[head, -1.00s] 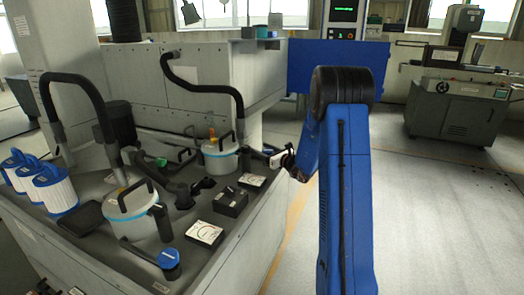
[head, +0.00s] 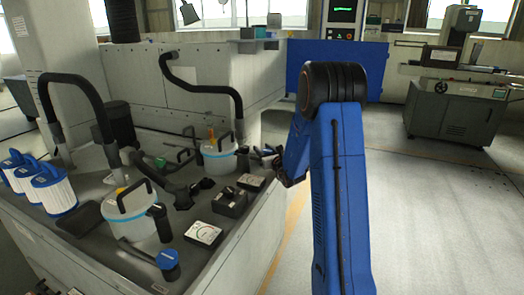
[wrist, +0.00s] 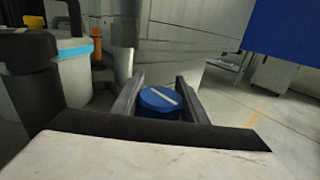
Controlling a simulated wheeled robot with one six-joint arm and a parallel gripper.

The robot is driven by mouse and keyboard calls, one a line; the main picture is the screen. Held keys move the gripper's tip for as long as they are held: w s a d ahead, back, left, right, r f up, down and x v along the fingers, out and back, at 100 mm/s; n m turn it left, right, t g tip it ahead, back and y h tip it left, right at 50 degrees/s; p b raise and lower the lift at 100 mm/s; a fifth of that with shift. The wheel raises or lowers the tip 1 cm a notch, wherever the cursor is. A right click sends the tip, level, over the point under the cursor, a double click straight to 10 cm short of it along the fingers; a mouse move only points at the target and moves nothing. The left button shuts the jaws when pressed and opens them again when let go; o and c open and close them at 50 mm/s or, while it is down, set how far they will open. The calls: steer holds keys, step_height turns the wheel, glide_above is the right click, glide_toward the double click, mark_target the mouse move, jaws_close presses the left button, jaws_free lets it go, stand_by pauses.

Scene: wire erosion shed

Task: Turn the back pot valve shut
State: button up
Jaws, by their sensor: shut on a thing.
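The back pot (head: 219,160) is a white drum with a pale blue band and a black handle, at the far end of the grey bench. It also shows at the left of the wrist view (wrist: 72,82). Its valve has a round blue cap (wrist: 160,101) with a white line slanting down to the right. My gripper (wrist: 158,90) has one finger on each side of the cap and is shut on it. In the head view my gripper (head: 266,153) is small at the bench's right edge, beside the back pot, and the cap cannot be made out.
The front pot (head: 134,213) stands nearer, with its own blue-capped valve (head: 168,260). Dial gauges (head: 204,233), a black box (head: 230,203) and black hoses (head: 205,88) crowd the bench. White filter cartridges (head: 53,192) stand at left. The floor (head: 430,220) at right is clear.

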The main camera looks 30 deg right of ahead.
steer(key=shift+d+r+m+h, duration=0.1)
steer(key=shift+d+m+h, duration=0.15)
steer(key=shift+m+h, duration=0.55)
steer(key=o, duration=1.1)
steer(key=shift+c, duration=0.2)
steer(key=s+a, duration=0.2)
steer(key=s, duration=1.5)
steer(key=shift+s+a, duration=0.15)
steer(key=shift+a, duration=0.05)
